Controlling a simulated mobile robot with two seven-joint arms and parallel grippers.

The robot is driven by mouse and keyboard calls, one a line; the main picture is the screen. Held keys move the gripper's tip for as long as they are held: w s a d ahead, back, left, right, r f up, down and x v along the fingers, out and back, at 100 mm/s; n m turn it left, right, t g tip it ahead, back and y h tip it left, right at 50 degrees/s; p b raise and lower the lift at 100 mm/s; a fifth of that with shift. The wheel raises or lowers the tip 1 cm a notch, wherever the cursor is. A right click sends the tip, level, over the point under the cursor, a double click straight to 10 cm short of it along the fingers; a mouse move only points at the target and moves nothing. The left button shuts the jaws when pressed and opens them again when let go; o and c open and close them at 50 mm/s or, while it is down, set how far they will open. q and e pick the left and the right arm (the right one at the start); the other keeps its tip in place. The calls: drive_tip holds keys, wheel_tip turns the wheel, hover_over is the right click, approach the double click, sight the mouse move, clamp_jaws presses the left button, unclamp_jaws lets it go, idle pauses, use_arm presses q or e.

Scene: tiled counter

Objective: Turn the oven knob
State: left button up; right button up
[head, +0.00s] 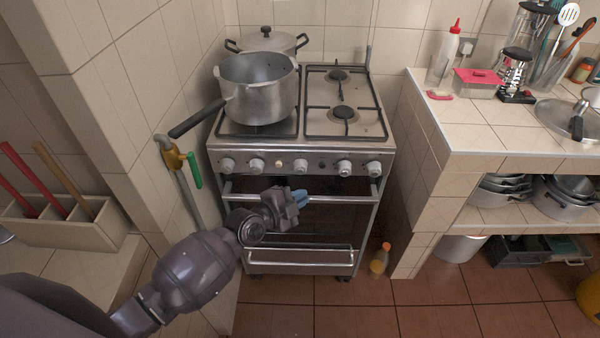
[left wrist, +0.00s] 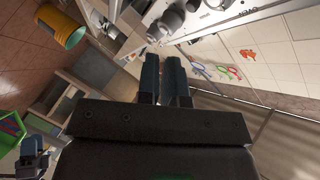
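The stove (head: 300,155) stands against the tiled wall, with a row of several round grey knobs (head: 300,165) along its front panel. My left gripper (head: 298,196) is in front of the oven door (head: 330,220), below the middle knobs and apart from them. Its blue fingers lie close together with nothing seen between them, and they look shut. In the left wrist view the fingers (left wrist: 163,72) point toward round knobs (left wrist: 168,22) and a white panel marked "OVEN" (left wrist: 245,13). Which knob that label belongs to is hard to tell.
A large pot (head: 262,95) sits on the left burners, its dark handle (head: 197,118) sticking out front-left. A second pot is behind. A door handle bar (head: 340,200) crosses the oven front. A tiled counter (head: 480,130) stands right; a bottle (head: 379,262) stands on the floor.

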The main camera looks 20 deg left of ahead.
use_arm(q)
drive_tip(key=shift+o, duration=1.2)
drive_tip(key=shift+w+d+r, duration=0.1)
drive_tip(key=shift+d, duration=0.15)
drive_tip(key=o, duration=0.7)
drive_tip(key=f+m, duration=0.1)
drive_tip(key=d+f+m, duration=0.1)
drive_tip(key=f+m+g, duration=0.1)
drive_tip(key=shift+s+d+f+m, duration=0.2)
drive_tip(key=shift+s+d+m, duration=0.1)
drive_tip(key=shift+d, duration=0.1)
drive_tip(key=shift+o, duration=0.4)
drive_tip(key=f+m+y, duration=0.1)
drive_tip(key=f+m, duration=0.1)
drive_tip(key=f+m+y, duration=0.1)
drive_tip(key=m, duration=0.2)
drive_tip(key=a+f+m+y, duration=0.1)
drive_tip(key=f+m, duration=0.1)
drive_tip(key=shift+s+f+m+g+b, duration=0.3)
drive_tip(key=shift+f+g, duration=0.05)
drive_tip(key=shift+g, duration=0.05)
drive_tip(key=m+t+y, duration=0.5)
drive_tip(key=m+t, duration=0.4)
drive_tip(key=m, duration=1)
approach(298, 173)
drive_tip(key=x, duration=0.9)
drive_tip(key=shift+w+r+b, duration=0.3)
drive_tip(key=shift+c, duration=0.5)
